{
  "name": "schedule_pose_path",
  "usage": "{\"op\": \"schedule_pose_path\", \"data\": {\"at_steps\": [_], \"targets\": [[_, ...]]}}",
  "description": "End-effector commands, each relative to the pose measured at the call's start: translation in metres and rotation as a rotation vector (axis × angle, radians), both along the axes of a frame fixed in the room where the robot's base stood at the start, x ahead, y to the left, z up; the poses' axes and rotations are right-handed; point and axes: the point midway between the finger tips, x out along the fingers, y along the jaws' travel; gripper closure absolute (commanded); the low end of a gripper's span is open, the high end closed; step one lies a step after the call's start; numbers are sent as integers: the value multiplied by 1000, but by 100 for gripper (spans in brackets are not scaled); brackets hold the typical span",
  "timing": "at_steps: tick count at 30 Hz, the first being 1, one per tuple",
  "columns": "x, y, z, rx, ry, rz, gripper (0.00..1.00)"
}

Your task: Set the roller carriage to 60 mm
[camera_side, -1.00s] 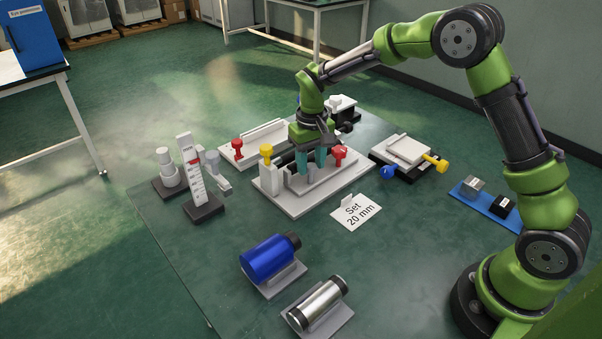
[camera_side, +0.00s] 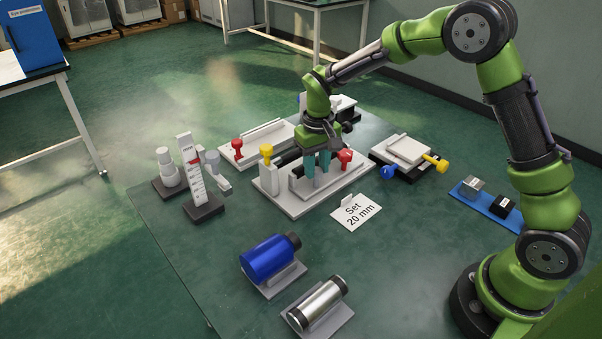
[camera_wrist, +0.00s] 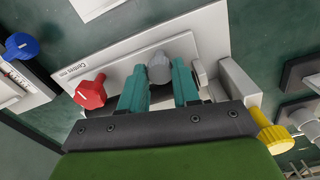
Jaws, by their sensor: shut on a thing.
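My gripper (camera_side: 318,168) has its teal fingers over the white fixture (camera_side: 296,210) in the middle of the table. In the wrist view my gripper (camera_wrist: 157,80) is shut on a grey rounded peg (camera_wrist: 159,66), which looks like the roller carriage's handle. The fingers and palm hide much of the carriage and its rail. A red knob (camera_side: 345,156) stands at the fixture's right and a yellow knob (camera_side: 266,151) at its left. The setting and the small lettering cannot be read.
An upright scale (camera_side: 191,170) with a red mark stands at left. A white block with blue and yellow knobs (camera_side: 404,150) is right of the fixture. A blue cylinder (camera_side: 267,259) and a silver cylinder (camera_side: 318,302) lie in front. A blue tray (camera_side: 484,204) sits far right.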

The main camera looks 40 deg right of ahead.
Motion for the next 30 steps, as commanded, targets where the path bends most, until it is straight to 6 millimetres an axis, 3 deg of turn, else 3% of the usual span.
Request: {"op": "schedule_pose_path", "data": {"at_steps": [3, 4, 6, 17, 23, 30], "targets": [[0, 0, 1, 1, 0, -1, 100], [0, 0, 1, 1, 0, -1, 64], [1, 0, 1, 1, 0, -1, 58], [1, 0, 7, 0, -3, 0, 58], [2, 0, 42, 1, -6, 0, 58], [2, 0, 102, 1, -6, -1, 58]]}}
